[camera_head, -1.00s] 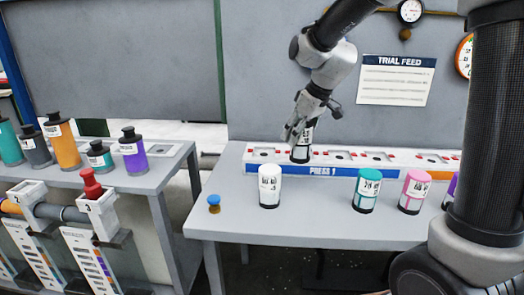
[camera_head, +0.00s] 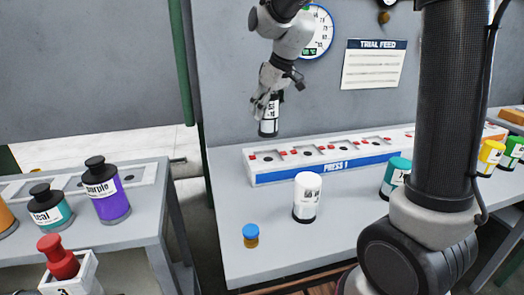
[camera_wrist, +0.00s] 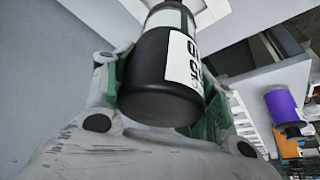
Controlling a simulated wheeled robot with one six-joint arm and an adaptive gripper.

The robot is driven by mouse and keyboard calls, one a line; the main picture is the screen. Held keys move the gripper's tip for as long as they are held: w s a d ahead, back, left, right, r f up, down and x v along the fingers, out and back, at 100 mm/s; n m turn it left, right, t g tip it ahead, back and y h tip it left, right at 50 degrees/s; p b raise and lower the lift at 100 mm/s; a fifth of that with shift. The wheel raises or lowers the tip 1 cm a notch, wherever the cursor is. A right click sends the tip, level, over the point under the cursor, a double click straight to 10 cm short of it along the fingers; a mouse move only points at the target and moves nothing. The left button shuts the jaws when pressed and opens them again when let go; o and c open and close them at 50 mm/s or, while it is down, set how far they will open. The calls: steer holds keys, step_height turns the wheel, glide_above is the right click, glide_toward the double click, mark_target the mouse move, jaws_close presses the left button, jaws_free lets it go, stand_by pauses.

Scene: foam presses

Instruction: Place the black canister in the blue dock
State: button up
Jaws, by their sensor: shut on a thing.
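The black canister (camera_head: 268,127) with a white label is in my gripper (camera_head: 267,99), raised against the grey wall. In the wrist view the canister (camera_wrist: 158,75) fills the middle, with the gripper fingers closed on both sides of it. In the head view it hangs apart from the surfaces, above the left end of a white dock rail (camera_head: 250,172). The rail has a blue front strip marked PRESS 1 (camera_head: 335,165) and several sockets with red marks along its top.
A white canister (camera_head: 307,197), a teal one (camera_head: 394,178) and a small blue-topped knob (camera_head: 251,235) stand on the table in front of the rail. Yellow and green canisters stand at far right. A side bench with a purple canister (camera_head: 108,192) is at left, across a gap.

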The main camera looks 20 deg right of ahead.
mark_target(277, 105)
step_height(277, 105, down, 9)
steer(key=shift+s, duration=0.1)
stand_by(0.3)
steer(key=o, duration=1.2)
steer(key=shift+f, duration=0.1)
steer(key=shift+c, duration=0.2)
steer(key=v, duration=1.2)
steer(key=shift+s+d+r, duration=0.1)
steer(key=shift+r, duration=0.15)
steer(key=s+d+m+h, duration=0.1)
steer(key=s+d+m, duration=0.2)
steer(key=s, duration=1)
steer(key=s+d+m+h, duration=0.1)
steer(key=s+d+m, duration=0.2)
steer(key=s+d, duration=0.7)
steer(key=s, duration=0.3)
steer(key=shift+f+m+h, duration=0.3)
steer(key=shift+f+m, duration=0.1)
